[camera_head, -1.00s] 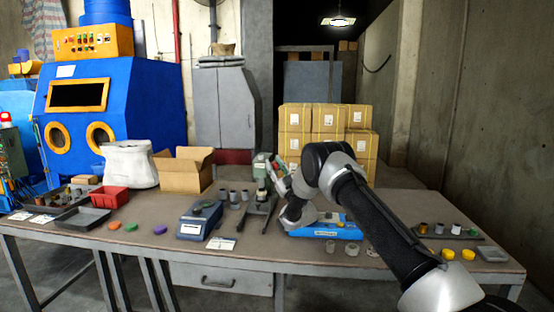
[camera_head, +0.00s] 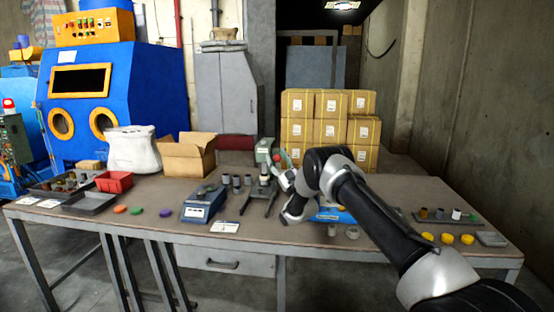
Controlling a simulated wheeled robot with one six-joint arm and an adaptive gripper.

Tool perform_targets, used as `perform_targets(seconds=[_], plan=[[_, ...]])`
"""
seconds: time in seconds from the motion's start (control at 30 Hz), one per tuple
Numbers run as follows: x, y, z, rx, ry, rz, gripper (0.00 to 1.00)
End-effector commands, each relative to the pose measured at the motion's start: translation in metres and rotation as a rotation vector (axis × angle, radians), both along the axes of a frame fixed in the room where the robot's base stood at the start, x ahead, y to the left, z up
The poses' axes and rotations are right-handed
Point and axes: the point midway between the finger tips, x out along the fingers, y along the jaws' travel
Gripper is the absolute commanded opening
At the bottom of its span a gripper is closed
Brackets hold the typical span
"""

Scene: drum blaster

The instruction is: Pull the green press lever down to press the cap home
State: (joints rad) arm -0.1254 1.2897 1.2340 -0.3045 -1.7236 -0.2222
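The green press (camera_head: 263,151) stands toward the back middle of the table. A red knob (camera_head: 276,158) shows at its right side, close to my gripper; the rest of the lever is too small or hidden to make out. A small dark cylinder with a pale top (camera_head: 265,171) stands below the press head. Whether a cap sits on it is too small to tell. My gripper (camera_head: 282,175) is just right of the press, beside the knob. Its fingers are too small to show whether they are open or shut, or whether they touch the lever.
A blue scale (camera_head: 204,204) and several grey cylinders (camera_head: 236,182) stand left of the press. A blue tray (camera_head: 338,216) is partly hidden behind my arm. Stacked cartons (camera_head: 328,121) stand behind the table. Yellow caps (camera_head: 447,238) lie at right.

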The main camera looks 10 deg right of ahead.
Motion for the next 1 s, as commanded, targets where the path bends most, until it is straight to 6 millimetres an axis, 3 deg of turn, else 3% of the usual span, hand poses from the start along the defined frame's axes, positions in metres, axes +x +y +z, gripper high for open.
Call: perform_targets(seconds=[0.37,0.73,1.0], plan=[[0.0,-0.001,0.009,0.001,-0.004,-0.002,0.52],[0.0,0.0,0.079,0.001,-0.005,-0.001,0.52],[0.0,0.0,0.1,0.0,-0.001,-0.001,0.52]])
